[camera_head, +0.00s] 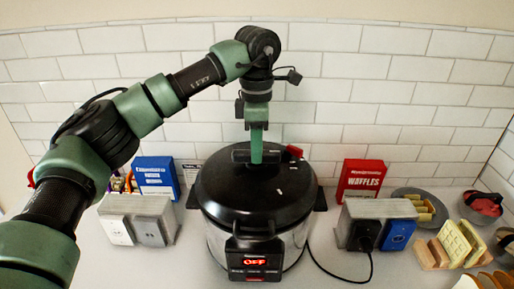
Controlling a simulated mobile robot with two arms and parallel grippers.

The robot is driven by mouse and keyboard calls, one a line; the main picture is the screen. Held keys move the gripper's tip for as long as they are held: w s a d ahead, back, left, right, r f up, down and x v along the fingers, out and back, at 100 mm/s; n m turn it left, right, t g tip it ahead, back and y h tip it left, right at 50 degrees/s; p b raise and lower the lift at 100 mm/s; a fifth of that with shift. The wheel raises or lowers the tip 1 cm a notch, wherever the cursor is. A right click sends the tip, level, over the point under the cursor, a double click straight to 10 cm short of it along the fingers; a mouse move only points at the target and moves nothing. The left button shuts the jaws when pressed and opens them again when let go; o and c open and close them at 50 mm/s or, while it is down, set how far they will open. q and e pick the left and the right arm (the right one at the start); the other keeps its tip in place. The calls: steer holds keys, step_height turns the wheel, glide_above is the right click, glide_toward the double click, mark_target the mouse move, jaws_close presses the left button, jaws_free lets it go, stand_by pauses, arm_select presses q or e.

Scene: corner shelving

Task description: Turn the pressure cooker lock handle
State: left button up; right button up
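The pressure cooker (273,238) stands on the counter in the middle, with a steel body and a black lid (270,196). Its front panel shows "OFF" in red. A dark bar-shaped handle (240,155) is on top of the lid toward the back, with a small red piece (294,151) to its right. My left gripper (256,158) points straight down at this handle, its green finger overlapping the handle's middle. I see the fingers edge-on, so their gap and any contact are hidden. My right gripper is out of view.
A grey outlet box (139,207) and a blue box (157,177) stand left of the cooker. A red waffles box (361,179), another outlet box (385,208) and plates of waffles (458,243) are at the right. A cord runs along the counter. A tiled wall is close behind.

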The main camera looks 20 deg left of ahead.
arm_select(q)
steer(key=o, duration=0.4)
steer(key=shift+a, duration=0.1)
steer(key=shift+o, duration=0.2)
steer(key=shift+r, duration=0.45)
step_height(320, 180, up, 6)
steer(key=shift+f+b, duration=0.25)
steer(key=shift+b, duration=0.45)
steer(key=shift+r, duration=0.7)
